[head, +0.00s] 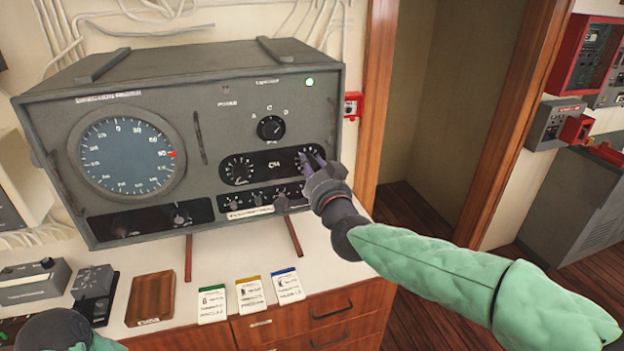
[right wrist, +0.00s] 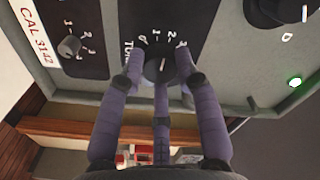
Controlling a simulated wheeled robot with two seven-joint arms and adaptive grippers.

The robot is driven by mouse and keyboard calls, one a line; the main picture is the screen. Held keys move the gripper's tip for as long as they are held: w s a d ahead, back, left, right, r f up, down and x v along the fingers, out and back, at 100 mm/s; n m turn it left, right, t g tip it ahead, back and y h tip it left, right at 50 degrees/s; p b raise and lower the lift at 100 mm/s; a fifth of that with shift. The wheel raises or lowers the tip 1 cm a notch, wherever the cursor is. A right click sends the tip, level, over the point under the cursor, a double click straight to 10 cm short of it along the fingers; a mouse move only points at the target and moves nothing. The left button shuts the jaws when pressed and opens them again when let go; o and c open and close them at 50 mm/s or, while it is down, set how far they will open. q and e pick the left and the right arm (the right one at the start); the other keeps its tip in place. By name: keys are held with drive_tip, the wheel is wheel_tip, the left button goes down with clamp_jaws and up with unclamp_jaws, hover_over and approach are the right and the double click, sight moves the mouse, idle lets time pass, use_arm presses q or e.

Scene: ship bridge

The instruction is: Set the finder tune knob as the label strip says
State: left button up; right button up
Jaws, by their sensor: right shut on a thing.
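The direction finder (head: 210,90) is a grey box with a round blue dial (head: 127,155). Its tune knob (right wrist: 160,66) is black with a pale pointer line. In the right wrist view it has a scale 0 to 3; the line points up, roughly between 1 and 2. My right gripper (head: 312,163) is shut on this knob, and its purple fingers (right wrist: 161,85) surround it. A white label strip (right wrist: 35,36) reads CAL 3142; in the head view the strip (head: 250,212) is too small to read. Part of my left arm shows at the bottom left, its fingers out of frame.
Other knobs sit on the panel: a channel knob (head: 271,127), a left knob (head: 239,169) and a row of small ones below. Several cards, including a yellow-topped one (head: 250,294), and a wooden block (head: 150,298) lie on the desk. A green lamp (head: 309,82) is lit.

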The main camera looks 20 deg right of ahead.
drive_tip(key=shift+f+m+b, duration=0.1)
drive_tip(key=shift+m+b, duration=2.55)
drive_tip(key=shift+m, duration=1.15)
drive_tip(key=o, duration=1.1)
drive_tip(key=shift+o, duration=0.2)
drive_tip(key=shift+s, duration=0.1)
drive_tip(key=s, duration=1.1)
drive_tip(key=shift+s+d, duration=0.15)
drive_tip(key=shift+s, duration=0.25)
